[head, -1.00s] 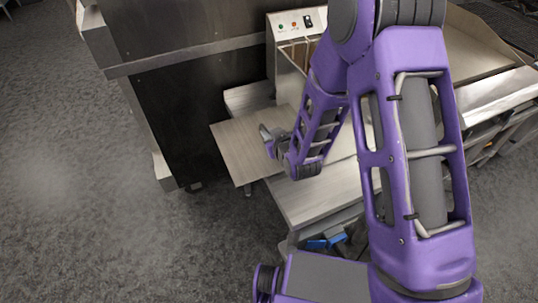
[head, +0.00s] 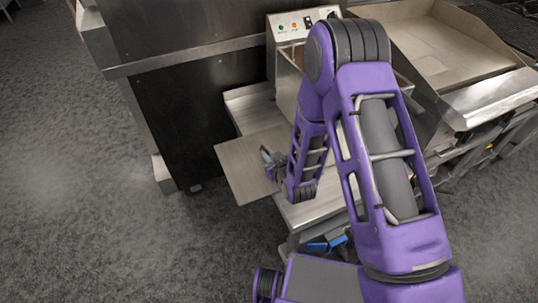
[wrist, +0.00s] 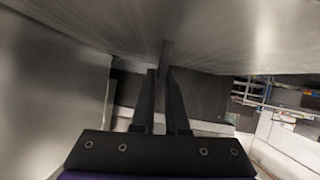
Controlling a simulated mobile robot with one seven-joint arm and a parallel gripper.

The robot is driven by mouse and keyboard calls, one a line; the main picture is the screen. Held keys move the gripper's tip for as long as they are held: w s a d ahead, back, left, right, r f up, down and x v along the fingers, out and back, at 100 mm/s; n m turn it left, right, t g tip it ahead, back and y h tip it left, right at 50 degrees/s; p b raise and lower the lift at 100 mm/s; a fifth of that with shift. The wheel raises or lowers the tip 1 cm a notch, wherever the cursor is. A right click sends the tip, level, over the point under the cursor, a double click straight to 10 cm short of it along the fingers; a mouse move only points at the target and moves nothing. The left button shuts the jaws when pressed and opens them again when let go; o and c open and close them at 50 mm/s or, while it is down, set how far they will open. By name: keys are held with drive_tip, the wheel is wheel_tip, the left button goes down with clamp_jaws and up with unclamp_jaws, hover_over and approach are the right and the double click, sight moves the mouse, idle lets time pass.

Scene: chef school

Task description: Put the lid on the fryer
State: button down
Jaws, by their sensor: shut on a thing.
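The lid (head: 240,168) is a flat grey metal plate. It is held out to the left of the steel counter, partly over its edge. My gripper (head: 269,160) is at the lid's right part, shut on it. In the wrist view, my fingertips (wrist: 165,75) close on a short handle under the broad metal face of the lid (wrist: 230,40). The fryer (head: 287,80) stands behind the lid, against the dark steel cabinet, with a control panel (head: 297,25) on top. My arm hides much of the fryer, including most of its opening.
The steel counter (head: 318,207) lies below my gripper. A tall dark cabinet (head: 175,120) stands at the left behind the lid. A flat griddle (head: 440,50) is to the right of the fryer. The grey floor at the left is open.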

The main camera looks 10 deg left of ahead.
drive_tip(key=c, duration=0.9)
unclamp_jaws()
drive_tip(key=shift+f, duration=0.1)
